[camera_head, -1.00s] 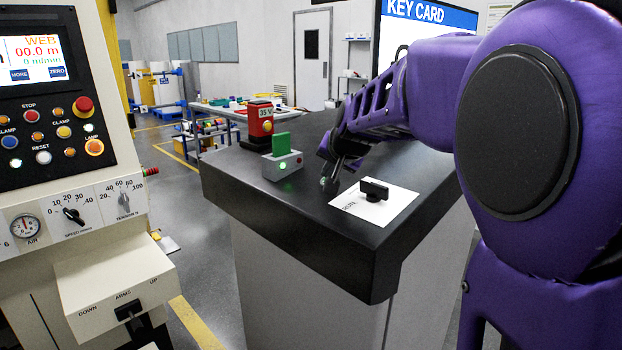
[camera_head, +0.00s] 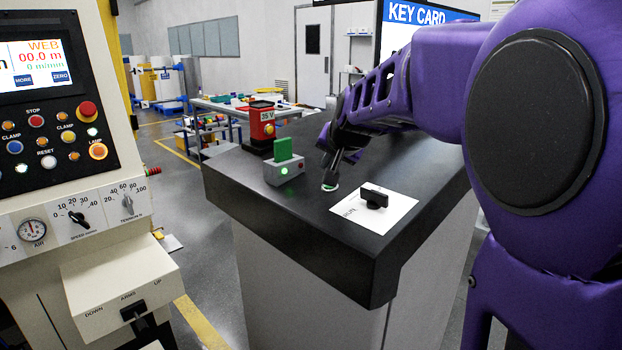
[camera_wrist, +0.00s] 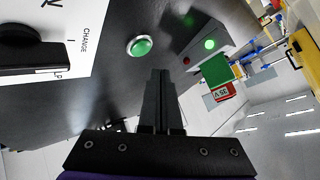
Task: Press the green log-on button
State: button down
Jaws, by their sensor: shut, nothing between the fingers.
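The round green button (camera_head: 330,187) with a pale ring sits on the black console top (camera_head: 345,272). In the wrist view the button (camera_wrist: 140,45) is in full sight, ahead and slightly left of my fingertips. My gripper (camera_head: 330,176) points down just above the button in the head view, with the tips close to it. The wrist view shows my gripper (camera_wrist: 160,72) with its fingers together and nothing between them. I cannot tell the exact gap between the tips and the button.
A grey box (camera_head: 284,170) with a green card and lit green lamp stands left of the button, near a red 35 V unit (camera_head: 262,124). A black knob (camera_head: 374,195) on a white label lies to the right. A machine panel (camera_head: 55,125) is at left.

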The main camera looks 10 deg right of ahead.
jog(key=r+p, duration=0.2)
jog(key=r, duration=0.1)
jog(key=shift+s+a, duration=0.15)
jog(key=shift+a, duration=0.05)
dwell(0.4)
